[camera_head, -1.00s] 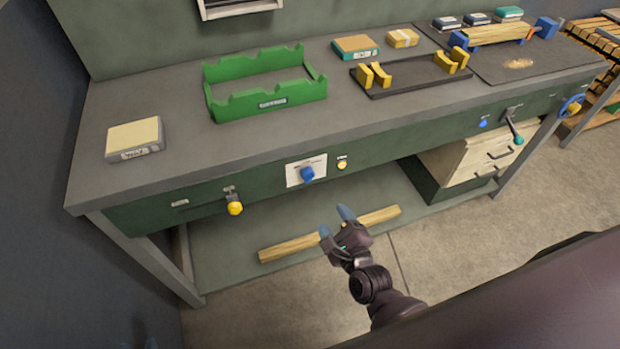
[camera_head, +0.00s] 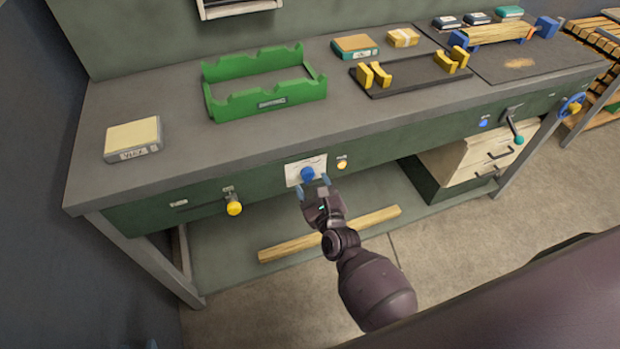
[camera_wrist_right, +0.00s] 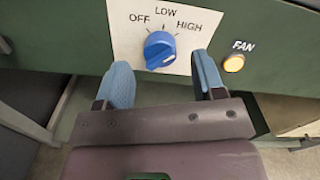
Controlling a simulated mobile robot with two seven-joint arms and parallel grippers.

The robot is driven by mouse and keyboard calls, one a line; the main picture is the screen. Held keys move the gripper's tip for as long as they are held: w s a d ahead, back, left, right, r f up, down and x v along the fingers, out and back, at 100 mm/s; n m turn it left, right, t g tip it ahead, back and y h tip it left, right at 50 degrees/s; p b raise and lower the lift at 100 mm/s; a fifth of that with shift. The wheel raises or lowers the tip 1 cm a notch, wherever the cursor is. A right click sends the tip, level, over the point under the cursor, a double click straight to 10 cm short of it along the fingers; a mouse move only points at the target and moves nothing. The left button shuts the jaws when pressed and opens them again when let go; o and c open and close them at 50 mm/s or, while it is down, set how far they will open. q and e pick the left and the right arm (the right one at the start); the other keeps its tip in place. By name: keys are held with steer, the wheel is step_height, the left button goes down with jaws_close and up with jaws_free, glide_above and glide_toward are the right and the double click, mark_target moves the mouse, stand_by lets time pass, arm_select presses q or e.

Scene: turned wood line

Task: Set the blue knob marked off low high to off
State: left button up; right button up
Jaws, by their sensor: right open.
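The blue knob (camera_head: 307,174) sits on a white plate (camera_head: 292,178) on the bench's green front. In the right wrist view the knob (camera_wrist_right: 160,50) is below the printed words OFF, LOW and HIGH. I cannot tell for sure which word its pointer faces. My right gripper (camera_head: 313,188) is open just in front of the knob. In the right wrist view its blue fingers (camera_wrist_right: 162,82) are on either side below the knob, with nothing between them. Only a small blue tip at the lower left edge may belong to my left gripper (camera_head: 151,343).
A lit yellow FAN button (camera_wrist_right: 233,63) is right of the plate. A yellow-ended lever (camera_head: 234,207) is to the left on the front. A wooden bar (camera_head: 290,248) lies on the lower shelf. A green tray (camera_head: 265,110) stands on the bench top.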

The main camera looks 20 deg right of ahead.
mark_target(308, 176)
steer(key=shift+w, duration=1.35)
steer(key=c, duration=0.9)
